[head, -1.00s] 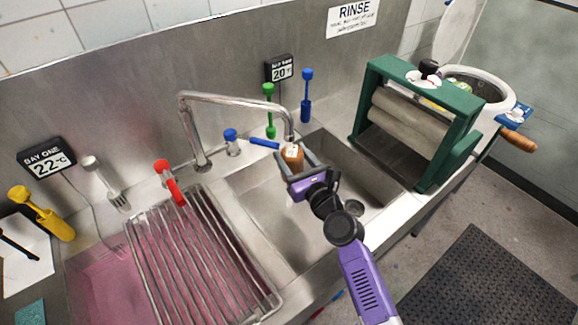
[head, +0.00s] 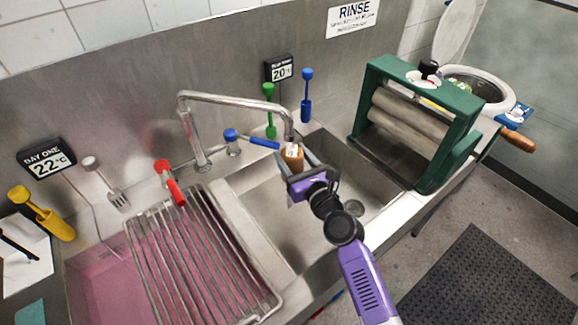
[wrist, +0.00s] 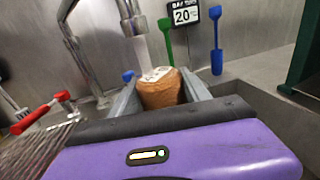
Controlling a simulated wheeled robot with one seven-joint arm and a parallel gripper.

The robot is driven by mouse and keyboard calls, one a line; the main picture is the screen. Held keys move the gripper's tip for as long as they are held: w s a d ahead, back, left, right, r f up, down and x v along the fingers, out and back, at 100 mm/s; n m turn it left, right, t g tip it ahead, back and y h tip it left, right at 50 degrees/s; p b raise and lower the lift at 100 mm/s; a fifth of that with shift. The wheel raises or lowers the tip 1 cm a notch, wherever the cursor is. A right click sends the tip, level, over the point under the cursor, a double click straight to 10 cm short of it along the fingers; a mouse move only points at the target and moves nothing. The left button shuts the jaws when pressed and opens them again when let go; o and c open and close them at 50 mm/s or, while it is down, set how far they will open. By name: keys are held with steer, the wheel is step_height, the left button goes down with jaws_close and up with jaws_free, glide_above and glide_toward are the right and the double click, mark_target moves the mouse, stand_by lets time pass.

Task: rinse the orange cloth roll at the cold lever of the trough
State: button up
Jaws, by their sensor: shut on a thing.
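The orange cloth roll (head: 291,158) has a pale label and sits between the fingers of my purple gripper (head: 293,163), which is shut on it. The roll also shows in the wrist view (wrist: 163,90), upright between the two grey fingers. I hold it over the steel sink basin (head: 265,215), just under the spout end of the chrome tap (head: 289,125). The red lever (head: 174,188) points towards the front.
A green-framed wringer (head: 425,120) stands right of the basin. Green (head: 269,110) and blue (head: 306,95) tools stand at the back wall beside a 20-degree display (head: 281,71).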

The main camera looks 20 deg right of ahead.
mark_target(301, 161)
steer(key=shift+s+d, duration=0.3)
steer(key=shift+s, duration=0.4)
steer(key=shift+s+d, duration=0.25)
steer(key=shift+s, duration=0.45)
steer(key=shift+s+d, duration=0.3)
steer(key=shift+s, duration=0.4)
stand_by(1.2)
stand_by(1.4)
steer(key=s+d+r+p, duration=0.2)
steer(key=s+d+r, duration=0.1)
steer(key=s, duration=0.4)
steer(key=shift+s, duration=0.25)
stand_by(0.6)
